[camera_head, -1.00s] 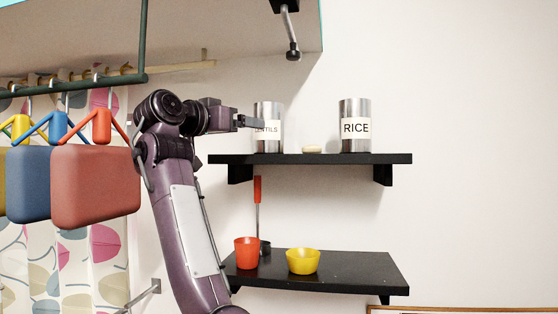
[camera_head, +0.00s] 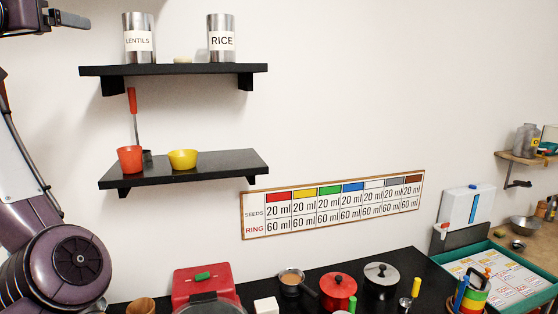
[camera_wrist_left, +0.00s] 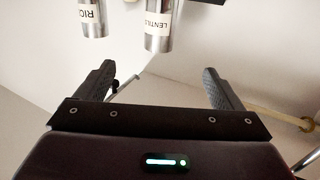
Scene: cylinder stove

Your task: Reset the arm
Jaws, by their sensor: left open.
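My left arm comes in along the left edge of the head view. Its gripper (camera_head: 68,18) is at the top left, left of the lentils tin (camera_head: 138,40) and apart from it in the picture. In the left wrist view the two fingers of this gripper (camera_wrist_left: 159,68) are spread wide with nothing between them. The lentils tin (camera_wrist_left: 158,25) and the rice tin (camera_wrist_left: 92,18) show upside down beyond the fingers. In the head view the rice tin (camera_head: 221,40) stands upright beside the lentils tin on the upper shelf (camera_head: 180,70). My right gripper is not in view.
The lower shelf (camera_head: 215,165) holds an orange cup (camera_head: 130,159) and a yellow bowl (camera_head: 183,159). A chart (camera_head: 335,205) hangs on the wall. Below, a dark counter holds a red pot (camera_head: 338,291), a grey pot (camera_head: 381,281) and a green-edged tray (camera_head: 505,275). The wall between is clear.

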